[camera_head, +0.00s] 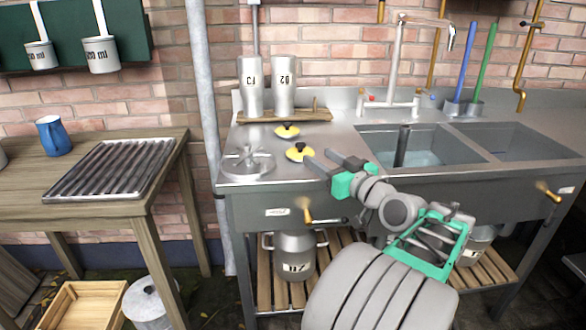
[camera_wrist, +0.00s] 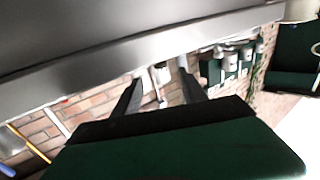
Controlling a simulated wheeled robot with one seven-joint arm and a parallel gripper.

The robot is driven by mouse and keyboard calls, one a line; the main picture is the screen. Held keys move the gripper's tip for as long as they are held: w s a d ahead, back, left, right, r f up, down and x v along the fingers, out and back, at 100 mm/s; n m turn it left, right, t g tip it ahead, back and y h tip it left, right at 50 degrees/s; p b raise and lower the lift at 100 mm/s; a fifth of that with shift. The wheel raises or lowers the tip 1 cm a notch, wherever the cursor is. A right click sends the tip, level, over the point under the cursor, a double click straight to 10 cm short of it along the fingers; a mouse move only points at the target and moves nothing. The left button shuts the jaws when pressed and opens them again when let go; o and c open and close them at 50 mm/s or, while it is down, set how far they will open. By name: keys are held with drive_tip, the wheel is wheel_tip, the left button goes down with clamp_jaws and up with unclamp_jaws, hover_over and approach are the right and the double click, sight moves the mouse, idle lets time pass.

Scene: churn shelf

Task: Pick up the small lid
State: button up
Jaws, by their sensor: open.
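Two round yellow lids with black knobs lie on the steel counter, left of the sink. The rear lid (camera_head: 287,131) looks slightly smaller; the front lid (camera_head: 299,153) lies nearer the counter's front. I cannot tell for sure which is the small lid. My gripper (camera_head: 317,158) is open, with its two grey fingers pointing left just right of the front lid. I cannot tell whether a fingertip touches that lid. In the wrist view my gripper (camera_wrist: 161,70) shows two dark fingers apart with nothing held between them. No lid can be made out in the wrist view.
Two labelled metal canisters (camera_head: 267,88) stand on a wooden board behind the lids. A round metal fitting (camera_head: 248,164) lies left of them. The sink basin (camera_head: 420,148) and a tall faucet (camera_head: 397,60) are to the right. A grey pipe (camera_head: 207,130) stands left of the counter.

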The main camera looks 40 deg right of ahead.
sight(303, 146)
drive_tip(key=w, duration=0.4)
drive_tip(key=w+b, duration=0.1)
drive_tip(key=w, duration=0.2)
drive_tip(key=shift+d+r, duration=0.15)
drive_tip(key=shift+d, duration=0.15)
clamp_jaws()
